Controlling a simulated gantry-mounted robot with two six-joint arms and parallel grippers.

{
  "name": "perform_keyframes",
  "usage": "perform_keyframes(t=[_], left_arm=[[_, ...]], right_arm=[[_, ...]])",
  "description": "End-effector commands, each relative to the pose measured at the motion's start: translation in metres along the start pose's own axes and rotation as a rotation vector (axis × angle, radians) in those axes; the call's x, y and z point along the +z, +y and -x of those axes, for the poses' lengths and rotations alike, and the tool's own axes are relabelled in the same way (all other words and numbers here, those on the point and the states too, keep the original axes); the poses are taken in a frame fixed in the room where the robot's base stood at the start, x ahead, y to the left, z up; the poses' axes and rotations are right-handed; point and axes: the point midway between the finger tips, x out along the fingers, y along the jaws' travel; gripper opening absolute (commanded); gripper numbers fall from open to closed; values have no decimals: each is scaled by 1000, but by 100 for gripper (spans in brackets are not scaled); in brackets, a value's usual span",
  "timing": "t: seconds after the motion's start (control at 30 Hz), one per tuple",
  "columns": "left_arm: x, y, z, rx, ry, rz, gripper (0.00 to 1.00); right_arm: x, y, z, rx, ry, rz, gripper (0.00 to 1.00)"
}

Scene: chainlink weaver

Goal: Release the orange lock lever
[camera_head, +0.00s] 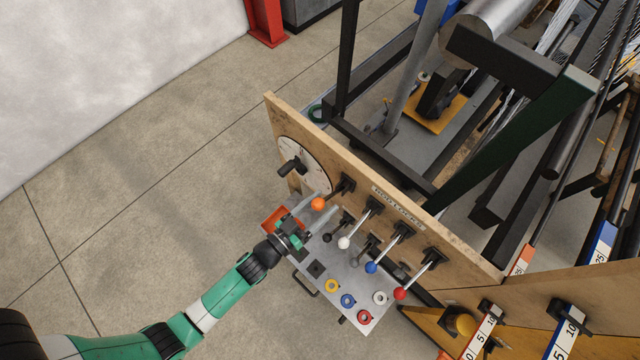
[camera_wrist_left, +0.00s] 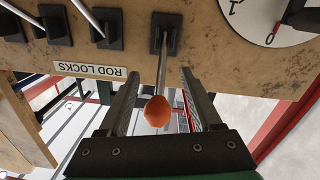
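The orange lock lever (camera_head: 318,204) is the leftmost in a row of levers on the wooden panel. It is a metal rod with an orange ball knob, sticking out from a black base. In the left wrist view the orange knob (camera_wrist_left: 158,111) sits between the two fingers, with a gap visible on each side. My left gripper (camera_head: 314,212) is open around the knob; its fingers (camera_wrist_left: 160,82) point toward the panel. My right gripper is not in view.
White (camera_head: 344,243), blue (camera_head: 371,267) and red (camera_head: 400,293) lever knobs stand to the right along the panel (camera_head: 455,255). A dial (camera_head: 303,165) is at the left. Below the levers is a metal shelf (camera_head: 338,275) with coloured rings. Open floor lies left.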

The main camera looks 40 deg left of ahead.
Motion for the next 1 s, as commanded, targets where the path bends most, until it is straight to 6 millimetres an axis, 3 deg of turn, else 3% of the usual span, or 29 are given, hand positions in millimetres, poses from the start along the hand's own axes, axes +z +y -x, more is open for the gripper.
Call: perform_keyframes(t=[0.27, 0.7, 1.0], left_arm=[[0, 0, 9, -2, -2, 0, 66], [0, -1, 102, -5, -2, 0, 66], [0, 0, 116, 1, 0, 0, 66]], right_arm=[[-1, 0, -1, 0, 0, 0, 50], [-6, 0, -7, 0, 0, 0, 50], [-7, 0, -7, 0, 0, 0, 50]])
